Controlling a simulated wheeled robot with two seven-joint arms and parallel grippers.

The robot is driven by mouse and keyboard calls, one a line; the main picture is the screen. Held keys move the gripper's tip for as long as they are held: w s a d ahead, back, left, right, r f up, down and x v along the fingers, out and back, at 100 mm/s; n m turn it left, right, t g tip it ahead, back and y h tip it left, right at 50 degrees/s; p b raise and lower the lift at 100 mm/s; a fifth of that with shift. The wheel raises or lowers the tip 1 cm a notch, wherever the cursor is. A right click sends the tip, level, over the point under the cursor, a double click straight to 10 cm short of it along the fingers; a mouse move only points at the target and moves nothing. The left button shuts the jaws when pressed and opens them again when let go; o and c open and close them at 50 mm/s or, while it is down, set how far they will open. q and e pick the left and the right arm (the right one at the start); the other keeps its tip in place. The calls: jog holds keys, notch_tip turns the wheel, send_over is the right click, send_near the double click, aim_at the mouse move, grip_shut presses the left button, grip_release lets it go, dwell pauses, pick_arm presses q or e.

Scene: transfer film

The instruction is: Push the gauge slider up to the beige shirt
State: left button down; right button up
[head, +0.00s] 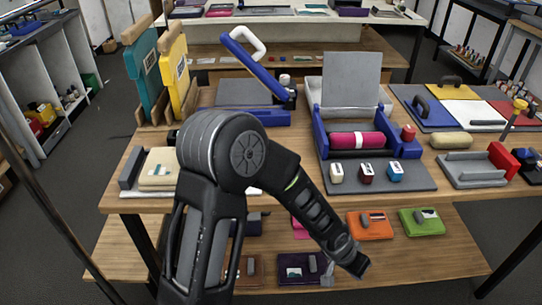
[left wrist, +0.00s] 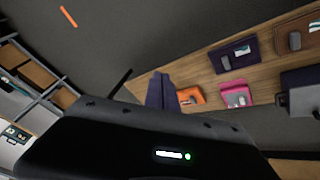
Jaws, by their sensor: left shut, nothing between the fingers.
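A small folded beige shirt (head: 160,165) lies on a light board at the left front of the table, partly hidden behind my left arm. A dark grey upright block (head: 131,167), which looks like the gauge slider, stands at the left end of that board. A gap shows between it and the shirt. My left gripper (head: 358,266) is shut and empty, low in front of the table, far to the right of the shirt and slider. Its dark fingers also show in the left wrist view (left wrist: 160,90). My right gripper is in neither view.
A blue press (head: 318,140) with a pink roll and several small bottles stands mid-table. Teal (head: 143,72) and yellow (head: 174,72) boards stand at the back left. The lower shelf (head: 430,255) holds orange (head: 370,226) and green (head: 421,222) folded items.

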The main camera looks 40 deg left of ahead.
pick_arm(q)
jog(key=w+a+r+y, duration=0.1)
jog(key=w+a+r, duration=0.15)
jog(key=r, duration=0.25)
jog(key=w+a+r+t+y, duration=0.1)
jog(key=w+a+r, duration=0.15)
jog(key=r, duration=0.25)
jog(key=w+a+r+y, duration=0.1)
jog(key=w+a+r, duration=0.1)
jog(key=a+r, duration=0.25)
jog(key=s+a+r+n+g+y, duration=0.1)
jog(key=s+a+r+n+y, duration=0.2)
jog(key=a+r, duration=1.1)
jog(key=a+n+y, duration=0.1)
jog(key=n+y, duration=0.1)
jog(key=y, duration=0.1)
jog(key=shift+s+r+g+y, duration=0.15)
jog(key=shift+r+g+y, duration=0.1)
jog(key=shift+g+y, duration=0.05)
jog(key=shift+a+f, duration=0.15)
